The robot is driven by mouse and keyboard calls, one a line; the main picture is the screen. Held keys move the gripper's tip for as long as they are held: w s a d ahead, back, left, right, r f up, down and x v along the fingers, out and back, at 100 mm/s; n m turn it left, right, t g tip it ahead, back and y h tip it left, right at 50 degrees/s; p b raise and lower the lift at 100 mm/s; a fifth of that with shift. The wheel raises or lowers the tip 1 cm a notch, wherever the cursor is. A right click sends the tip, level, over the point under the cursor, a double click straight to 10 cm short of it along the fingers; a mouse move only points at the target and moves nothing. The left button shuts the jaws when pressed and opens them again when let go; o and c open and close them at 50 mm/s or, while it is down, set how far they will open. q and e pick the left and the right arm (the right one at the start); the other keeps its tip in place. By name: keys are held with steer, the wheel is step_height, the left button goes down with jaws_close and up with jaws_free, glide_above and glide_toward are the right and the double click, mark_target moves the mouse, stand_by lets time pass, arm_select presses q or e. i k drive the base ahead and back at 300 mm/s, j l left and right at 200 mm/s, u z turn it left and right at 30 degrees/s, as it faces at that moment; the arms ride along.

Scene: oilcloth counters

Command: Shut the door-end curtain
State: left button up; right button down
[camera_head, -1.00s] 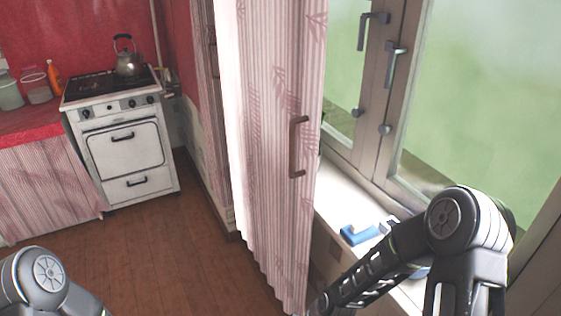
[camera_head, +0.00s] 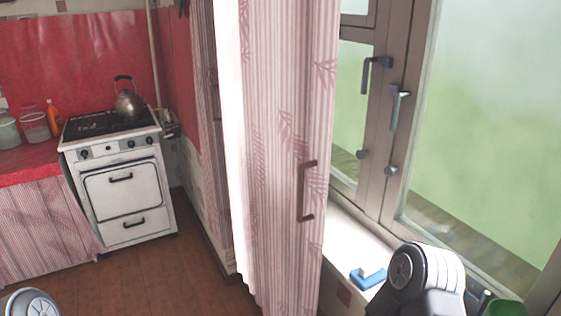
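A pink striped curtain (camera_head: 275,150) with a leaf pattern hangs in the middle of the head view, beside the window. A brown handle (camera_head: 304,190) sits upright near its right edge. Part of my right arm shows at the bottom right, and a small part of my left arm at the bottom left corner. Both grippers are out of view, and nothing in view touches the handle.
A window (camera_head: 470,130) with grey latches fills the right side. A blue object (camera_head: 368,278) lies on the white sill (camera_head: 350,245). A white stove (camera_head: 125,185) with a kettle (camera_head: 128,103) and a red counter (camera_head: 35,165) stand at the left. The brown floor (camera_head: 165,280) between is clear.

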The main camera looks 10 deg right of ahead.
mark_target(277, 60)
steer(key=i+j+z, duration=0.1)
steer(key=j, duration=0.25)
steer(key=i+j+z, duration=0.1)
steer(key=i+j, duration=0.4)
steer(key=j, duration=0.3)
steer(key=i+j+z, duration=0.15)
steer(key=j, duration=0.25)
steer(key=i+j+z, duration=0.1)
steer(key=j, duration=0.3)
steer(key=i+j+z, duration=0.1)
steer(key=i+j, duration=0.15)
steer(key=j, duration=0.2)
steer(key=i+j+z, duration=0.1)
steer(key=j, duration=0.3)
steer(key=i+j+z, duration=0.1)
steer(key=j, duration=0.35)
